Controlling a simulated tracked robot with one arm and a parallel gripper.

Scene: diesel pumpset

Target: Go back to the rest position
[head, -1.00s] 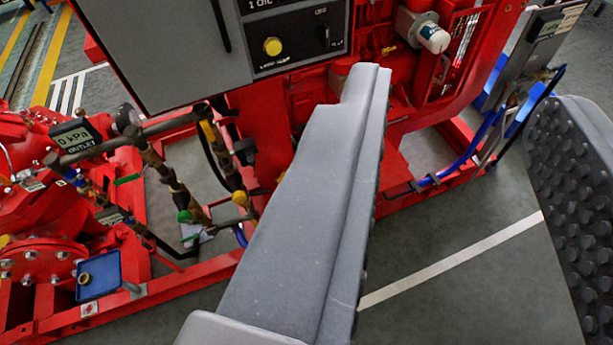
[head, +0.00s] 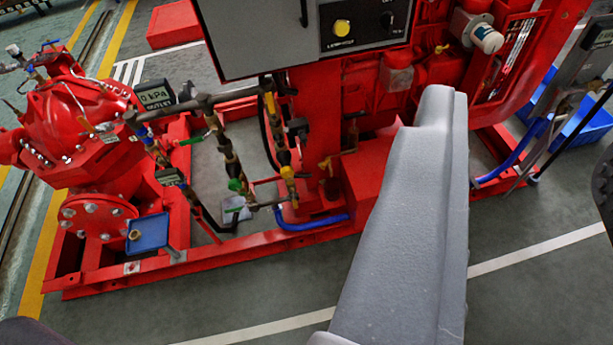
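My gripper (head: 528,135) is open. Its long grey left finger reaches up through the right half of the head view, and only a dark sliver of the right finger shows at the right edge. Nothing is held between the fingers; floor and red frame show through the gap. The red diesel pumpset (head: 365,185) stands beyond the gripper. The finger hides part of its base. I cannot tell whether the finger touches anything.
A red pump (head: 75,120) with a kPa gauge (head: 157,97) and valved pipes (head: 228,160) is at left. A grey control panel (head: 265,35) with a yellow button (head: 342,27) is above. A blue tray (head: 148,233) sits low left. Grey floor in front is clear.

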